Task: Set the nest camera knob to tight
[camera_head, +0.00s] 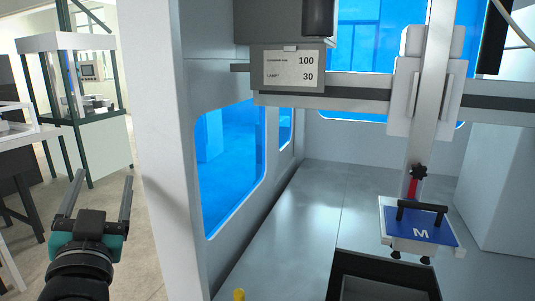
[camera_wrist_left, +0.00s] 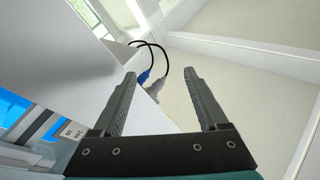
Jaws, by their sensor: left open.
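I cannot make out a nest camera knob marked tight in either view. In the head view, a dark cylinder (camera_head: 318,16) hangs at the top above a placard (camera_head: 291,69) reading 100 and 30; I cannot tell whether it is the nest camera. A black star-shaped knob (camera_head: 417,172) sits on the red-marked post above the blue M plate (camera_head: 420,226). My left gripper (camera_head: 104,175) is open and empty, outside the machine's white corner post, far left of these parts. It shows open in the left wrist view (camera_wrist_left: 160,73) too. My right gripper is not in view.
The white corner post (camera_head: 165,150) stands between my left gripper and the machine inside. A dark bin (camera_head: 385,278) lies below the M plate. The left wrist view shows a blue plug (camera_wrist_left: 145,77) on black cables and a small label (camera_wrist_left: 72,131) at left.

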